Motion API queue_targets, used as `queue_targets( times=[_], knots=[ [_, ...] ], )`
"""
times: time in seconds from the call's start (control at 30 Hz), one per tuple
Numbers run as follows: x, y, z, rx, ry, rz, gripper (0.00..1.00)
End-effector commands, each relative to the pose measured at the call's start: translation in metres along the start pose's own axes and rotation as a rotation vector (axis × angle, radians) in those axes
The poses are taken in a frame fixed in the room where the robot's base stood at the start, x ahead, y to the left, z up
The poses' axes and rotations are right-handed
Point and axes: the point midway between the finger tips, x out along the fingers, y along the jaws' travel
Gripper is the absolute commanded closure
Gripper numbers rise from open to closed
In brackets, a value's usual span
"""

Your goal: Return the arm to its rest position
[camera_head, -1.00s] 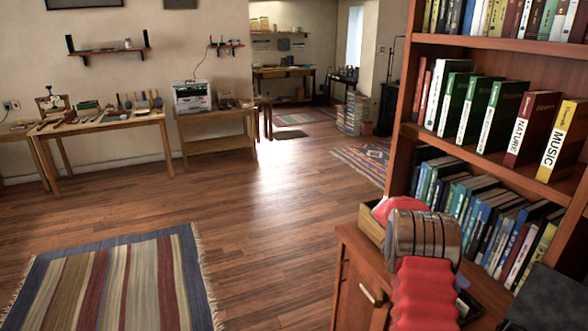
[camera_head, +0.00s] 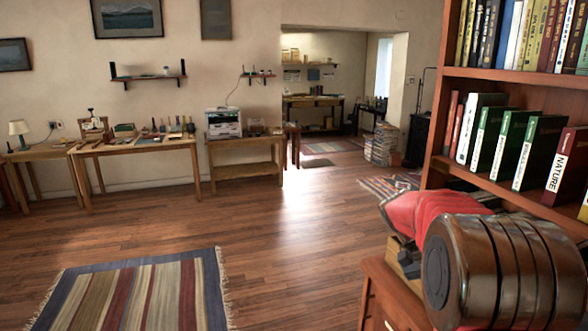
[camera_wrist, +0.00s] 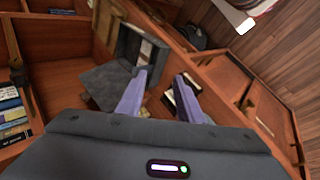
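My arm shows in the head view at the lower right, with a red link (camera_head: 430,212) and a large metal joint close to the camera, beside the bookcase. The gripper's fingers cannot be made out in that view. In the wrist view my gripper (camera_wrist: 162,85) has two purple fingers spread apart with nothing held between them. Beyond the fingers are a wooden cabinet top and a dark grey open box-like thing (camera_wrist: 128,48).
A tall bookcase (camera_head: 432,150) full of books stands close on the right. A wooden cabinet (camera_head: 385,285) is under the arm. A striped rug (camera_head: 140,290) lies on the open wooden floor at left. Tables (camera_head: 145,146) with tools line the far wall.

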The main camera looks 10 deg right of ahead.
Motion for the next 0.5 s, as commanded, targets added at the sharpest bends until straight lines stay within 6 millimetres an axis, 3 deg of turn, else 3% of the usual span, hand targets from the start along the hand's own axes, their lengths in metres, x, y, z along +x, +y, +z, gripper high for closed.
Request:
queue_targets(
  times=[0.5],
  knots=[
    [-0.045, 0.005, 0.087, -0.245, 0.154, -0.302, 0.66]
  ],
)
